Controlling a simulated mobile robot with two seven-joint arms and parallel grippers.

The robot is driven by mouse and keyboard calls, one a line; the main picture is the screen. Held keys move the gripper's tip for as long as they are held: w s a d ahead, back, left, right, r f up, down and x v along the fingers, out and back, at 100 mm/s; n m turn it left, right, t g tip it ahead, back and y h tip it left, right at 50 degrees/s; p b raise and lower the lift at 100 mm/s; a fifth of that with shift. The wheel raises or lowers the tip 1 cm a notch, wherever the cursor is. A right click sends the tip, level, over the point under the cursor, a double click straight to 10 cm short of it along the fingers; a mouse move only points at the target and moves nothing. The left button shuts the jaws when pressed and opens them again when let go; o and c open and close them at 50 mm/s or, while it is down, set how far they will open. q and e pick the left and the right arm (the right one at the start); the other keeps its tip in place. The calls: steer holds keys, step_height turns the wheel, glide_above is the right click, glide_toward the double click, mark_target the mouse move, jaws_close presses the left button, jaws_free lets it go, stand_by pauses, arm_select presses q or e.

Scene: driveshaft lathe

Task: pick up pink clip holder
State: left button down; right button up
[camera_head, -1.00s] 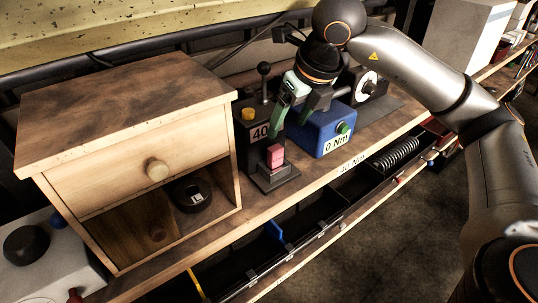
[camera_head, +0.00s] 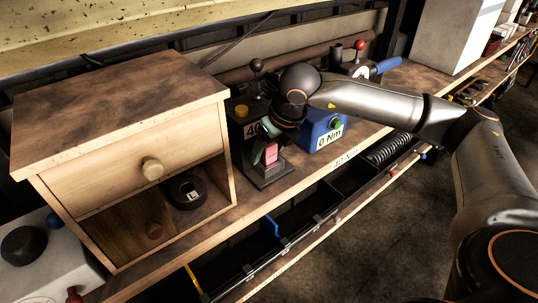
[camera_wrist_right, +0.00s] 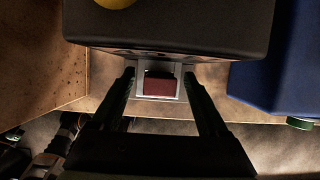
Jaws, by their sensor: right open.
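The pink clip holder (camera_head: 270,153) is a small block on the base of the black device marked 40. In the right wrist view it shows as a dark reddish block (camera_wrist_right: 159,87) on a pale seat, between the two fingers. My right gripper (camera_head: 267,149) points down at it with open fingers, one on either side. The fingers also show spread in the right wrist view (camera_wrist_right: 160,80). I cannot tell whether they touch the block. My left gripper is not in view.
A wooden cabinet (camera_head: 125,130) with a drawer and an open compartment stands left of the device. A blue box reading 0 Nm (camera_head: 320,128) stands close to the right. The bench's front edge and dark bins (camera_head: 290,235) lie below.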

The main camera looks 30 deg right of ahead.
steer(key=shift+c, duration=0.3)
jaws_close()
stand_by(0.3)
